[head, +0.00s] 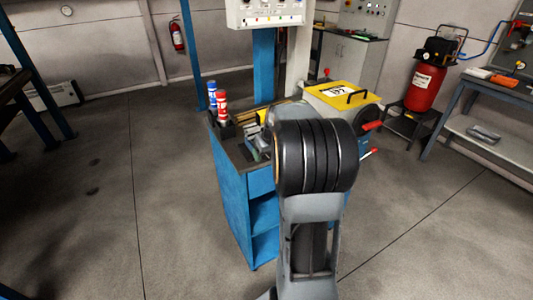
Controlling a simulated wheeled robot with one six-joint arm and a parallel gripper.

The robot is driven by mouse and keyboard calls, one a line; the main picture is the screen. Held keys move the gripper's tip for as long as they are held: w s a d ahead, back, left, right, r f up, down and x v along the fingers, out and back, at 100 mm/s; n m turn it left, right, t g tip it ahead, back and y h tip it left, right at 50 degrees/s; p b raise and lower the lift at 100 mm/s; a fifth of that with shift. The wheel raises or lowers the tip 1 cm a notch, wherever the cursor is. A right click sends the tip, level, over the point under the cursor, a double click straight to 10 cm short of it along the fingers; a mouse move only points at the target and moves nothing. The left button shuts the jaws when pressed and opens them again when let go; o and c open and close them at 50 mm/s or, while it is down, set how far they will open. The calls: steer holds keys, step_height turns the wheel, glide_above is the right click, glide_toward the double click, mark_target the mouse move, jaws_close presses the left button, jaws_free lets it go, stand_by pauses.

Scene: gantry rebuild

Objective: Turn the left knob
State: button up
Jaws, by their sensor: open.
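A white control panel (266,14) hangs at the top centre on a blue post, and its upper part is cut off by the frame edge. Its lower edge carries a row of small coloured buttons. Small dark round parts show near its top edge, too small to tell whether they are knobs. My arm (315,160) rises from the bottom right of centre, with a large black joint below the panel. My gripper cannot be made out; it seems hidden behind that joint. No contact with the panel is visible.
A blue cabinet (235,190) with red and blue cans stands below the panel. A yellow-lidded box (320,103) is beside it. A red compressor (424,88) and a workbench (500,98) stand at right.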

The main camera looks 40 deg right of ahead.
steer(key=shift+w+f, duration=0.1)
steer(key=shift+f, duration=0.2)
steer(key=c, duration=0.9)
steer(key=shift+d+f+y+b, duration=0.2)
steer(key=shift+y+b, duration=0.15)
steer(key=shift+y, duration=0.75)
steer(key=shift+r+m+y, duration=0.2)
steer(key=shift+m+y, duration=0.1)
steer(key=shift+y, duration=0.1)
